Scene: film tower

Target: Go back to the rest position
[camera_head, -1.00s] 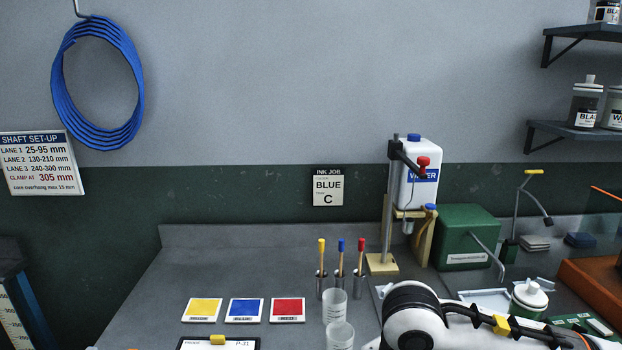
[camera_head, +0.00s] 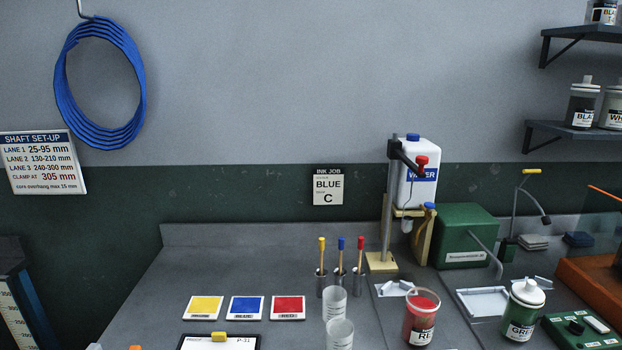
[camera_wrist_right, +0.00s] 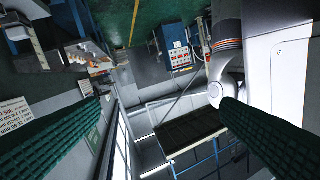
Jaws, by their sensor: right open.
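My right gripper (camera_wrist_right: 150,135) shows in the right wrist view as two green ribbed fingers, spread wide apart with nothing between them. It faces the open room, away from the bench. My white arm link also shows at the right of that view. In the head view neither gripper is visible. My left gripper is in no view.
The bench (camera_head: 255,262) holds yellow, blue and red cards, a clipboard (camera_head: 218,342), clear cups (camera_head: 334,304), a red jar (camera_head: 421,318), a green jar (camera_head: 522,312) and a water bottle (camera_head: 417,187). A dark-topped table (camera_wrist_right: 190,128) stands in the wrist view.

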